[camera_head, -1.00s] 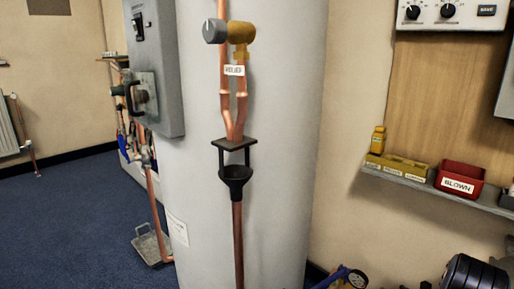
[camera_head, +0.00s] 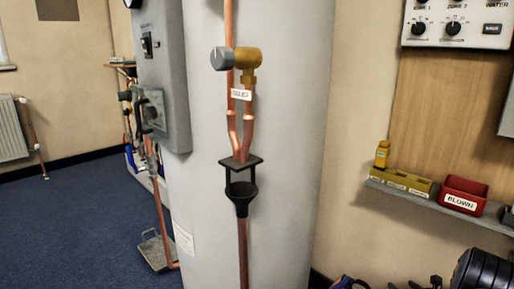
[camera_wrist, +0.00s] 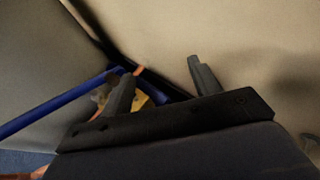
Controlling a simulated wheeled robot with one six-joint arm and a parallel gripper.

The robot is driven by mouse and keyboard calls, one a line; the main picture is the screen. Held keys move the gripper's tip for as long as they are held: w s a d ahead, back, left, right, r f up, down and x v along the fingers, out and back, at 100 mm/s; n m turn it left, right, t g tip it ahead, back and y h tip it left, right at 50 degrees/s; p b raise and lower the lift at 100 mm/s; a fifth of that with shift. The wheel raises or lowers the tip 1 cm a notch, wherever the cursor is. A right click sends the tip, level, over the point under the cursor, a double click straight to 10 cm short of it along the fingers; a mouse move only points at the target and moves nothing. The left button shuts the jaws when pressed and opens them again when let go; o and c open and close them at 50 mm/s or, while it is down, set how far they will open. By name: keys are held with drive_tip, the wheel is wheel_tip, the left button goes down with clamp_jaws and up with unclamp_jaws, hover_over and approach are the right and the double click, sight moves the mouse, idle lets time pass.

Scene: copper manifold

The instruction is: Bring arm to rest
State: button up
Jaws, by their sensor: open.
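My gripper (camera_wrist: 160,72) shows in the wrist view with its two dark fingers spread apart. Nothing is between the fingers. Behind the left finger are a blue bar (camera_wrist: 55,106) and a small yellow and copper part, partly hidden by that finger. My arm and gripper do not show in the head view.
A large grey cylinder (camera_head: 290,130) stands in the middle, with a relief valve (camera_head: 240,60), copper pipes and a black tundish (camera_head: 241,190) on its front. A shelf (camera_head: 415,196) at right holds a red bin (camera_head: 463,188). Blue floor (camera_head: 80,230) is open at left.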

wheel_tip(320, 180, up, 3)
drive_tip(key=shift+f+p, duration=0.2)
drive_tip(key=shift+p, duration=0.15)
wheel_tip(320, 180, down, 12)
drive_tip(key=b, duration=0.5)
drive_tip(key=shift+r+b, duration=0.25)
drive_tip(key=shift+b, duration=0.1)
wheel_tip(320, 180, up, 9)
drive_tip(key=p, duration=0.4)
drive_tip(key=shift+r+p, duration=0.15)
drive_tip(key=shift+p, duration=0.2)
drive_tip(key=s+a+n+y+p, duration=0.1)
drive_tip(key=a+n+y, duration=0.1)
drive_tip(key=a, duration=0.4)
drive_tip(key=shift+s, duration=0.1)
